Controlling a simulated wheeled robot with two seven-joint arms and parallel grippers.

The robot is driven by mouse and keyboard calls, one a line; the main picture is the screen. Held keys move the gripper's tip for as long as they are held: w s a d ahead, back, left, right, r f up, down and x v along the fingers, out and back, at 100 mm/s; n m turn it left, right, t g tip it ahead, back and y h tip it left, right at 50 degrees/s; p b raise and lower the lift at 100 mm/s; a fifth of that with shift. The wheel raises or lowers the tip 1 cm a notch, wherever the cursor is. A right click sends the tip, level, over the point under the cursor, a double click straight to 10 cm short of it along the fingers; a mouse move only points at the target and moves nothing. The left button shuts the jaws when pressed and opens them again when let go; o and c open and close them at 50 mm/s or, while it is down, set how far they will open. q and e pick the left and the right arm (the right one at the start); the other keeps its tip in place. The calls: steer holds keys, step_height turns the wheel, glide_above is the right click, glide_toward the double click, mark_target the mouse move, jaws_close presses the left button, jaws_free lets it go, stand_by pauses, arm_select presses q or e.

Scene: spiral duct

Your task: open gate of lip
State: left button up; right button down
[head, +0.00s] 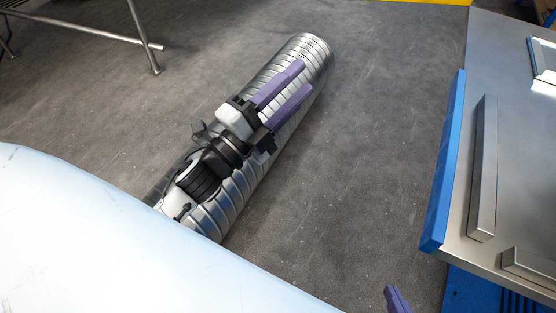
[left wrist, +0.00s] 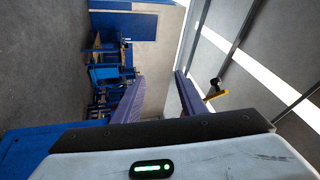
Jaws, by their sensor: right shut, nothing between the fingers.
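A ribbed metal spiral duct (head: 314,58) lies slantwise on the floor in the head view. My left arm and gripper (head: 304,79) cover much of its middle. The left gripper's two purple fingers are spread apart with nothing between them, and they point toward the far end of the duct. Whether they touch it cannot be told. The fingers also show in the left wrist view (left wrist: 160,82), with a clear gap. My right gripper (head: 397,300) shows only as a short purple tip at the bottom edge and is shut and empty. I cannot make out a lip or a gate.
A metal-topped table (head: 520,150) with a blue edge and metal bars stands at the right. A metal tube frame (head: 90,35) stands at the upper left. Grey floor (head: 385,110) is clear between duct and table. Blue workshop furniture (left wrist: 112,72) shows in the left wrist view.

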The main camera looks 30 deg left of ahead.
arm_select(q)
steer(key=s+f+n+g+y, duration=0.2)
steer(key=f+n, duration=0.3)
steer(key=f, duration=0.3)
steer(key=s+f+n+g+y+p, duration=0.1)
steer(key=s+f+n+g, duration=0.2)
steer(key=f, duration=0.6)
steer(key=shift+s+a+f+n+y+p, duration=0.15)
steer(key=shift+s+f+n+y+p, duration=0.25)
steer(key=shift+n, duration=0.8)
steer(key=shift+r, duration=0.1)
